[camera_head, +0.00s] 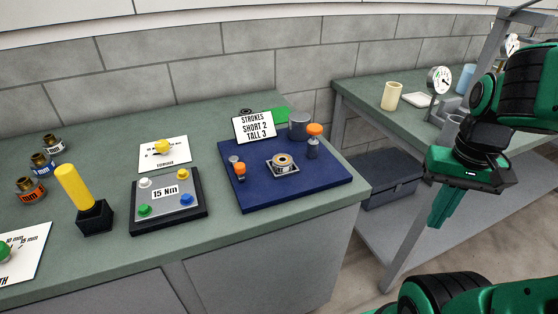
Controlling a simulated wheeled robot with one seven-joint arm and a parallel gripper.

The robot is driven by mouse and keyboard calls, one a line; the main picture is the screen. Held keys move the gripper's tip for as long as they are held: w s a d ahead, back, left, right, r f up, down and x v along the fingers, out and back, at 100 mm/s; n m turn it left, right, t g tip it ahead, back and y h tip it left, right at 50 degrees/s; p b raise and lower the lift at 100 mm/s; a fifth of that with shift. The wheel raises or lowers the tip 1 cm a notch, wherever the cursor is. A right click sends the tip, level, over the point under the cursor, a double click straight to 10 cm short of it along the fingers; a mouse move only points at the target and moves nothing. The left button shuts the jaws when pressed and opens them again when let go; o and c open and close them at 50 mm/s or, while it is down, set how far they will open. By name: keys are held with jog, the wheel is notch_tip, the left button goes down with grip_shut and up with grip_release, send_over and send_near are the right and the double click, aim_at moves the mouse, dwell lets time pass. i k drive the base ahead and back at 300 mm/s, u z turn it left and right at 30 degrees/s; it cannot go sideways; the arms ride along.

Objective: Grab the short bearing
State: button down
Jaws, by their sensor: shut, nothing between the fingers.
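A blue mat (320,182) lies on the green bench top. On it a low tan and metallic ring (283,160), which looks like a bearing, sits on a small square metal seat (284,171); I cannot tell whether it is the short bearing. Several other small parts stand around it: a short orange-and-grey piece (239,170), a taller orange-topped grey piece (314,141) and a grey cylinder (299,125). My gripper (440,220) points down with green fingers shut and empty. It is to the right of the mat, over the gap between benches, apart from everything.
Left are a 15 Nm panel (166,195), a yellow-handled lever (76,188) and several labelled fittings (42,162). A second bench (420,125) at right holds a cream cup (391,96) and gauge (439,79).

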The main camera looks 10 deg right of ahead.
aim_at(281, 163)
jog(key=u, duration=0.4)
jog(key=k, duration=1)
jog(key=z, duration=0.25)
